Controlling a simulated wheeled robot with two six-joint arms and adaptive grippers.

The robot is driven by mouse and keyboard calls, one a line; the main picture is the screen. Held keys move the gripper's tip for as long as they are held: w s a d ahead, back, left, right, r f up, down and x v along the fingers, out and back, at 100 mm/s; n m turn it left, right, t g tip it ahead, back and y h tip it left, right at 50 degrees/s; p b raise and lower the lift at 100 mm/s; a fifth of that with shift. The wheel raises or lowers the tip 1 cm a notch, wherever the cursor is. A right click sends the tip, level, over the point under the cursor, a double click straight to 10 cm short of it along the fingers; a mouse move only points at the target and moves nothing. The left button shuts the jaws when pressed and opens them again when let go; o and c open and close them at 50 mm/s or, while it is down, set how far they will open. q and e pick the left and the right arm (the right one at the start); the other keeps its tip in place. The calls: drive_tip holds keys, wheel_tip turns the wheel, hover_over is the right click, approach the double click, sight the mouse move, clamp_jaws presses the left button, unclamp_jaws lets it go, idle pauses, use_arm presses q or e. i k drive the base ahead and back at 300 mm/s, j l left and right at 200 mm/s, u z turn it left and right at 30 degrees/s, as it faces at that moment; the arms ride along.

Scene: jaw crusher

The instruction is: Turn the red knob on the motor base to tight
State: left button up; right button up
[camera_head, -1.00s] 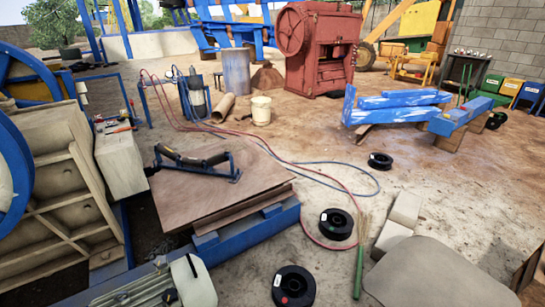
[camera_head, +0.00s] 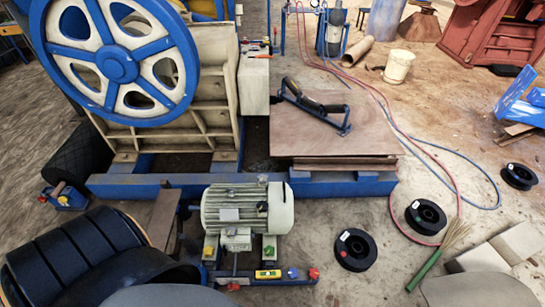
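A cream electric motor (camera_head: 248,210) with a ribbed body sits on a blue motor base (camera_head: 290,281) at the lower middle. A small red knob (camera_head: 313,273) shows at the base's right front corner. Another small red part (camera_head: 233,286) is at the front left of the base, and a red spot shows on the left rail below the motor; I cannot tell which of these is the task's knob or how tight any is. A yellow spirit level (camera_head: 267,274) lies at the front of the base. Neither gripper is in view.
The crusher's blue-and-white flywheel (camera_head: 118,66) and blue frame (camera_head: 340,186) stand behind the motor. A black ribbed drum (camera_head: 75,262) is at left. Black spools (camera_head: 355,249), a green-handled broom (camera_head: 440,255) and hoses (camera_head: 420,140) lie on the ground at right.

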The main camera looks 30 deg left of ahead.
sight(315, 272)
drive_tip(key=k+l, duration=1.4)
drive_tip(key=k, duration=0.1)
